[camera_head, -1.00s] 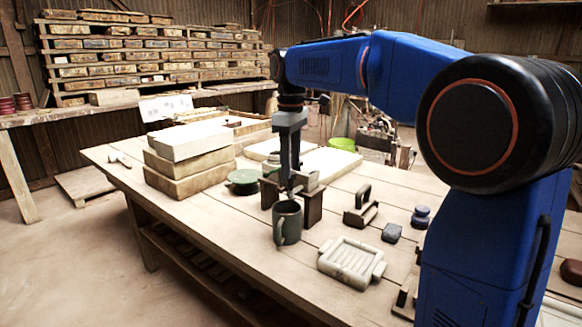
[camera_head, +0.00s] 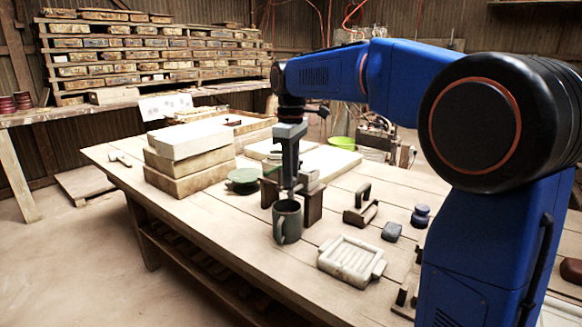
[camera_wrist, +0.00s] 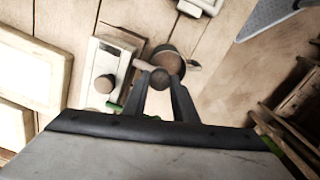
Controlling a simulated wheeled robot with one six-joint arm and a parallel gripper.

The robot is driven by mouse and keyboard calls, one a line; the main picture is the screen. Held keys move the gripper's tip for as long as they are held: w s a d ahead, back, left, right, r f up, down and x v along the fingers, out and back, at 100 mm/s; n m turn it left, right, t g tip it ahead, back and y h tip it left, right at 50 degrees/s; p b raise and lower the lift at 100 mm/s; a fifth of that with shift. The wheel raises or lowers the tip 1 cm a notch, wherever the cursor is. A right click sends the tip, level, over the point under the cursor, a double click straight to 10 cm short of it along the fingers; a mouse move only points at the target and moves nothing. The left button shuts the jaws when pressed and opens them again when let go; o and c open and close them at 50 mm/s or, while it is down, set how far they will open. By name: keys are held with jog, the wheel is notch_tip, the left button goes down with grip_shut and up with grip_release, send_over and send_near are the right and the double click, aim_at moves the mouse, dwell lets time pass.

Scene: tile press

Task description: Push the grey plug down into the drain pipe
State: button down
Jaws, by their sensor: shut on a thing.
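My gripper (camera_head: 289,190) points straight down over the pale block on dark wooden supports, just behind the green-grey mug (camera_head: 287,222). In the wrist view its fingers (camera_wrist: 160,84) are closed on a small round grey-brown thing (camera_wrist: 161,77), which looks like the grey plug. A short pale bar (camera_wrist: 144,66) shows beside it. The mug's dark inside (camera_wrist: 168,59) lies just beyond the held thing. The pale block (camera_wrist: 97,68) has a round brownish spot (camera_wrist: 105,84) on top. I cannot make out the drain pipe's mouth; it may be hidden below the fingers.
Stacked pale slabs (camera_head: 187,158) and a green lidded dish (camera_head: 242,180) stand to the left. A pale ribbed tray (camera_head: 351,262), a handled block (camera_head: 361,205), a dark stone (camera_head: 391,231) and a blue-grey knob (camera_head: 421,215) lie to the right. The table's front left is clear.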

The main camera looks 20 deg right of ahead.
jog(key=c, duration=1.4)
grip_release()
jog(key=shift+f, duration=0.2)
jog(key=shift+c, duration=0.2)
jog(key=shift+r, duration=0.15)
notch_tip(320, 180, up, 17)
jog(key=shift+r, duration=0.1)
